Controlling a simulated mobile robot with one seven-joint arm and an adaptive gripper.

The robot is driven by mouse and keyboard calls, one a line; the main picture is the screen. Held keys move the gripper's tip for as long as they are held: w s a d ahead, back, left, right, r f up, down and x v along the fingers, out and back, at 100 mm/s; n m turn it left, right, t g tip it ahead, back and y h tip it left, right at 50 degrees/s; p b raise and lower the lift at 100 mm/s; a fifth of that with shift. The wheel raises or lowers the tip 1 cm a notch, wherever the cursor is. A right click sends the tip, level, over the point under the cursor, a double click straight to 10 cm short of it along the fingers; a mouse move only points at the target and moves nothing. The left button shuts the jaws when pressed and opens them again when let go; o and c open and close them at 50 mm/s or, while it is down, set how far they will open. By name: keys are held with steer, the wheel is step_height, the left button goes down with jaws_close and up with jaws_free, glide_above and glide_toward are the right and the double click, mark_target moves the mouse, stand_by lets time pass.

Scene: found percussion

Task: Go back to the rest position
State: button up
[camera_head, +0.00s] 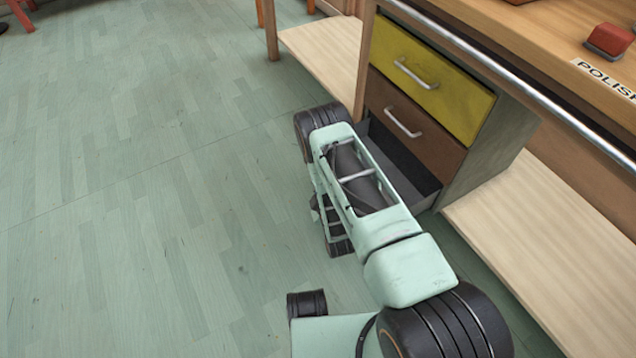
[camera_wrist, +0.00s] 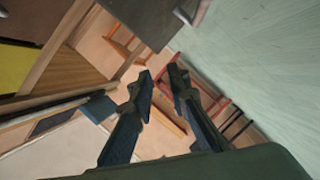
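My gripper (camera_wrist: 161,72) shows in the wrist view. Its two dark fingers stand apart with a gap between the tips, and I see nothing held between them. In the head view my arm reaches forward, low beside the drawer cabinet, and the gripper itself is hidden behind the arm. The cabinet has a yellow drawer (camera_head: 432,76) on top and a brown drawer (camera_head: 412,122) below it, both with metal handles. Beneath them a dark open space (camera_head: 402,160), which looks like a pulled-out drawer, is partly covered by my arm.
A wooden worktop (camera_head: 545,40) with a metal rail runs above the cabinet. A red block (camera_head: 609,40) sits on it near a "POLISH" label. Pale low shelves (camera_head: 545,230) flank the cabinet. The green floor (camera_head: 130,180) to the left is clear. Orange-red furniture legs show in the wrist view.

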steer(key=shift+r, duration=0.65)
